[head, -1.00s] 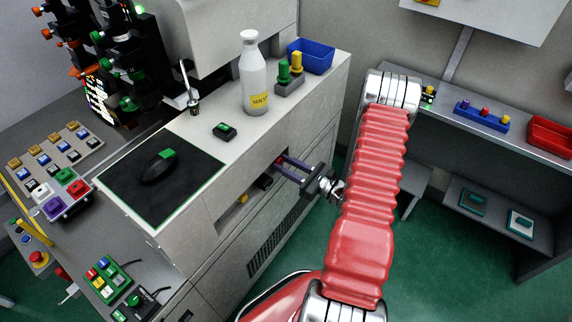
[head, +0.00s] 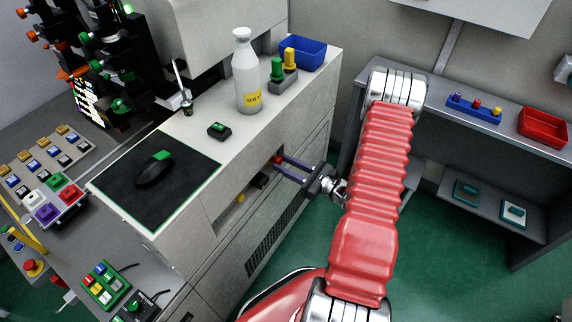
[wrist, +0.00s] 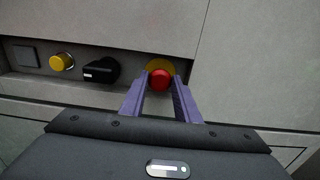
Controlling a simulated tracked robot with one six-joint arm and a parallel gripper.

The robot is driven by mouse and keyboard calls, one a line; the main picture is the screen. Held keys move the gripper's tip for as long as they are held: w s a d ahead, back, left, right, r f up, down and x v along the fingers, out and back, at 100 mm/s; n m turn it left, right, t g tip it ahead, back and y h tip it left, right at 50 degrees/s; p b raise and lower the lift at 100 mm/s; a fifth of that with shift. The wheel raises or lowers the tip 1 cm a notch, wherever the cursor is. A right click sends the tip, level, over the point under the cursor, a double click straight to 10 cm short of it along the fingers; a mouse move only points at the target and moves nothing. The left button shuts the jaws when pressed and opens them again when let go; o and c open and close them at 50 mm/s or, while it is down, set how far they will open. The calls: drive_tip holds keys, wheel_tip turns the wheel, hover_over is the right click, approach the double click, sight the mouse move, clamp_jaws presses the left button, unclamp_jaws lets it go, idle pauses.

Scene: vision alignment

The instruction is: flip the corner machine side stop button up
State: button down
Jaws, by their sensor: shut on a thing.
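The red stop button (wrist: 160,79), with a yellow ring (wrist: 160,64) behind it, sits at the right end of a recessed panel in the machine's side. My gripper (wrist: 160,84) reaches it straight on, and its two purple fingers are closed on the button's left and right sides. In the head view my gripper (head: 279,161) reaches the recess from the right, and only a little red of the button (head: 277,159) shows there. I cannot tell how far the button stands out.
In the recess left of the button are a black selector knob (wrist: 101,71), a yellow button (wrist: 62,62) and a grey square (wrist: 25,55). The machine top holds a white solvent bottle (head: 247,75), a black mat (head: 115,190) and a blue bin (head: 303,52). Green floor lies open at the right.

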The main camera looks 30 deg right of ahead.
drive_tip(key=shift+s, duration=0.1)
drive_tip(key=c, duration=1.3)
unclamp_jaws()
drive_tip(key=shift+c, duration=0.2)
drive_tip(key=v, duration=1.4)
drive_tip(key=shift+a+f, duration=0.1)
